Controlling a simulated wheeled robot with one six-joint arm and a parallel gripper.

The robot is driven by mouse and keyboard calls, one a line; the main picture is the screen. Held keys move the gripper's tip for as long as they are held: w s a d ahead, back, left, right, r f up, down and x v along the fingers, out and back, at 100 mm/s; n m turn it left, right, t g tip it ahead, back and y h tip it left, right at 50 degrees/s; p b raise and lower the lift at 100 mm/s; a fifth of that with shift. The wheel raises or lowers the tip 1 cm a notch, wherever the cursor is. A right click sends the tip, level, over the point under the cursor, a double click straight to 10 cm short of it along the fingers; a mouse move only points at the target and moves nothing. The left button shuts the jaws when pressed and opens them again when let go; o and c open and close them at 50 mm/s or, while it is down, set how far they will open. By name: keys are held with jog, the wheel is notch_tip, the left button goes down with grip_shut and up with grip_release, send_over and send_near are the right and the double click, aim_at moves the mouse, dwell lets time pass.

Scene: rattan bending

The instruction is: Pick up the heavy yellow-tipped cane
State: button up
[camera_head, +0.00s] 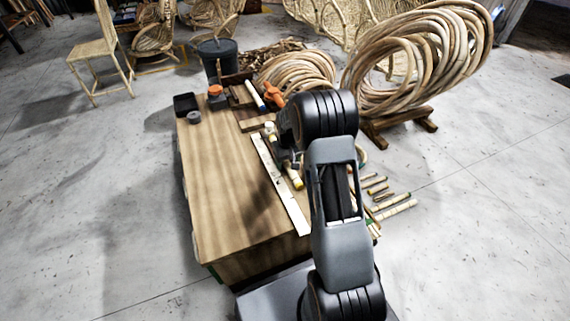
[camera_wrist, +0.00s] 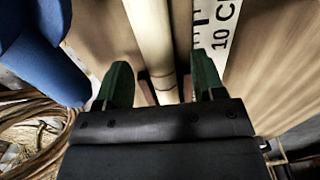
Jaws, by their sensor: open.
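A pale cane with a yellow end (camera_head: 297,182) lies on the wooden workbench (camera_head: 215,190), beside a long white rule (camera_head: 281,184). My arm hides much of it in the head view. In the wrist view a pale jointed cane (camera_wrist: 150,35) runs lengthwise between the two dark green fingers of my gripper (camera_wrist: 160,80). The fingers are apart, with visible gaps to the cane on both sides. The yellow end does not show in the wrist view, so I cannot confirm there that it is the same cane.
The rule also shows in the wrist view (camera_wrist: 215,25), right of the cane. A blue rounded object (camera_wrist: 40,45) is close at upper left. An orange clamp (camera_head: 272,95) and wooden blocks crowd the bench's far end. Short canes (camera_head: 385,200) lie right of my arm.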

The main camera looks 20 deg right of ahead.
jog(key=shift+f, duration=0.65)
jog(key=shift+r, duration=0.1)
jog(key=shift+c, duration=0.2)
jog(key=c, duration=1)
jog(key=shift+r, duration=0.15)
